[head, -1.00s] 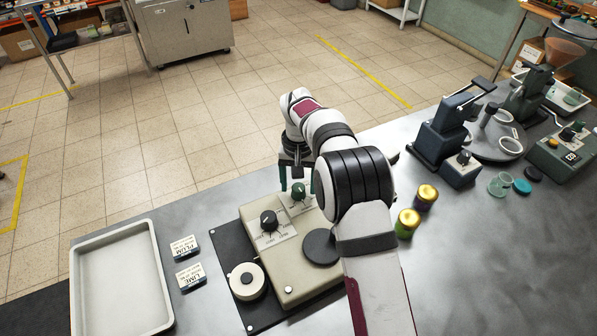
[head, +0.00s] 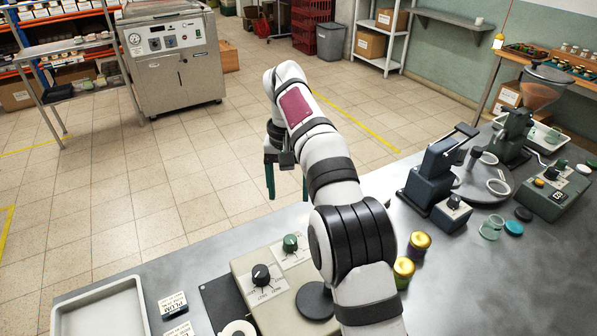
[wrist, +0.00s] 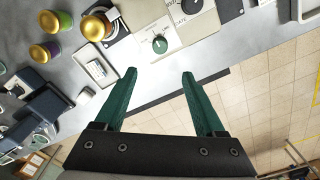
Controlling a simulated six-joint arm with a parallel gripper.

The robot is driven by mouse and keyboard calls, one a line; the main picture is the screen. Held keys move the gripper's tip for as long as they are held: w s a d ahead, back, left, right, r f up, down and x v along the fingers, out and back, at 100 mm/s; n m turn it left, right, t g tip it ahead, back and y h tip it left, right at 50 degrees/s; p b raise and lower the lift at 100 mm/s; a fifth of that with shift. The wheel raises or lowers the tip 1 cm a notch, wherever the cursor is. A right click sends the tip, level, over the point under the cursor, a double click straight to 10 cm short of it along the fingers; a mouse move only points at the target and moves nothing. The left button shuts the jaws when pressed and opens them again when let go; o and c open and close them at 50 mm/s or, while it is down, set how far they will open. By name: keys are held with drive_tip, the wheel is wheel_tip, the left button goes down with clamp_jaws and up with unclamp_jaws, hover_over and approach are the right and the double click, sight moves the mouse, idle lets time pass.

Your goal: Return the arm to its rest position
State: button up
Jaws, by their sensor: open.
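My gripper (head: 287,186) is open and empty, its two green fingers pointing down past the far edge of the metal bench. In the wrist view the gripper (wrist: 160,82) shows both fingers spread wide, with nothing between them but bench edge. The beige control box (head: 250,310) with a black knob (head: 261,274) and a green knob (head: 290,243) lies nearer than the gripper. The green knob also shows in the wrist view (wrist: 160,44), apart from the fingertips.
Two gold-lidded jars (head: 419,241) (head: 403,268) stand right of my arm. A dark press (head: 432,172) and a hopper machine (head: 521,115) stand further right. A pale tray (head: 100,310) and label blocks (head: 173,304) are at left. Open floor lies beyond the bench.

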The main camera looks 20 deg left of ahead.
drive_tip(key=s+d+r+m, duration=0.2)
drive_tip(key=s+d+r, duration=0.1)
drive_tip(key=s+d, duration=0.4)
drive_tip(key=s+d+r+m, duration=0.1)
drive_tip(key=s+d+r, duration=0.2)
drive_tip(key=s+d, duration=0.35)
drive_tip(key=s+d+f+m+y, duration=0.1)
drive_tip(key=s+d+f, duration=0.3)
drive_tip(key=s, duration=0.5)
drive_tip(key=s+d+f+m, duration=0.3)
drive_tip(key=s+d+f, duration=0.1)
drive_tip(key=s, duration=0.6)
drive_tip(key=shift+s+d+f+m+y, duration=0.2)
drive_tip(key=shift+s+d+m+y, duration=0.1)
drive_tip(key=shift+d+m+y, duration=0.15)
drive_tip(key=shift+o, duration=0.2)
